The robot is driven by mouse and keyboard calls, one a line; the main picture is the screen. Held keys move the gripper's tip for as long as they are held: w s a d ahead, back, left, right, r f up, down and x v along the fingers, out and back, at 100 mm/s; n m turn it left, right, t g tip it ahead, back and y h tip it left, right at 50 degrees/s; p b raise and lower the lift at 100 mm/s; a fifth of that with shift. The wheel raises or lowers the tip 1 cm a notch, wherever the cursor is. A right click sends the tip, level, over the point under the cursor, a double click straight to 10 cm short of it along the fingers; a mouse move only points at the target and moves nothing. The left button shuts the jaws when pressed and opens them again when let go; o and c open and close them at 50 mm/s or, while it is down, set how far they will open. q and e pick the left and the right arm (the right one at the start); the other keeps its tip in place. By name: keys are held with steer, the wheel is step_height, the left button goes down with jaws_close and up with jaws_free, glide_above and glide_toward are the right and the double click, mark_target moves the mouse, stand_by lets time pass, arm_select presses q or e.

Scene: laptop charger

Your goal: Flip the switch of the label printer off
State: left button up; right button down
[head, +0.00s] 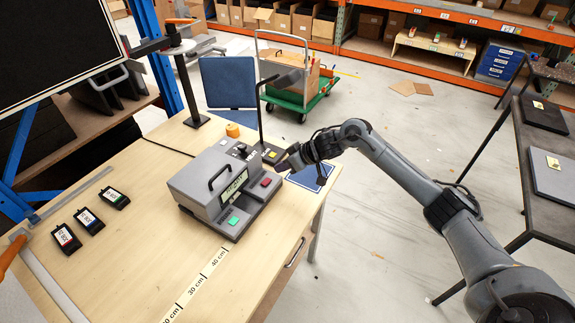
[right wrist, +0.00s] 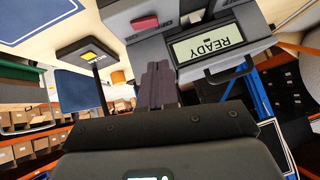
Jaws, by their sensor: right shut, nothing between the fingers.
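My left gripper is not in view.
A dark-based stand (head: 270,153) with a yellow button and a thin post is close behind my right gripper. An orange tape roll (head: 232,130) lies behind the printer. Several black label cartridges (head: 89,221) lie at the left.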

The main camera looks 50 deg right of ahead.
mark_target(265, 186)
steer(key=x, duration=0.5)
steer(key=shift+a, duration=0.1)
steer(key=f, duration=0.3)
steer(key=shift+w+a+f, duration=0.1)
steer(key=shift+w+a, duration=0.05)
steer(key=shift+a, duration=0.15)
steer(key=shift+a+f, duration=0.1)
steer(key=shift+f, duration=0.5)
steer(key=shift+a+f+n+h+p, duration=0.25)
steer(key=shift+a+n+h+p, duration=0.15)
steer(key=shift+h+p, duration=0.5)
steer(key=shift+f+b, duration=0.3)
steer(key=shift+f, duration=0.05)
steer(key=shift+d, duration=0.1)
steer(key=shift+d+r, duration=0.1)
steer(key=shift+r, duration=0.05)
